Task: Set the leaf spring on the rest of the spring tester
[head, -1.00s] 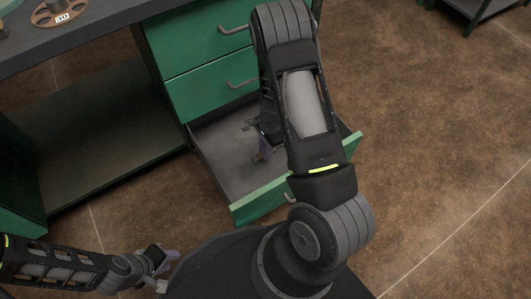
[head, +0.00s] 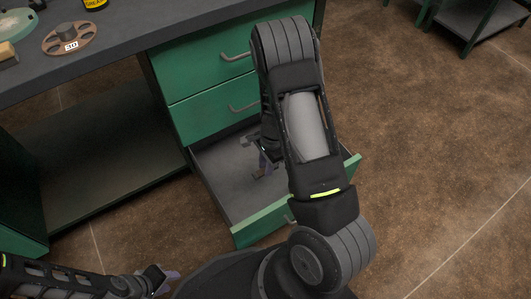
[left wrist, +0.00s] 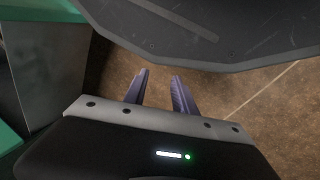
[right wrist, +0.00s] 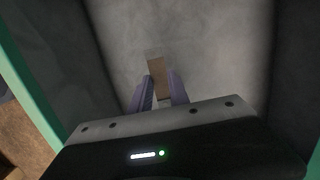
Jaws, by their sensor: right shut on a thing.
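My right gripper (right wrist: 160,80) is down in the open bottom drawer (head: 240,213). It is shut on a narrow brown piece (right wrist: 155,66), which looks like the leaf spring. The brown piece sticks out beyond the fingertips over the grey drawer floor. In the head view this gripper (head: 266,163) and the brown piece (head: 258,173) show small beside my right arm, which hides part of the drawer. My left gripper (left wrist: 159,75) is open and empty over the floor, low at the left in the head view (head: 168,281). I cannot make out the spring tester.
The green drawer unit (head: 205,100) has shut drawers with grey handles above the open one. Open floor lies right.

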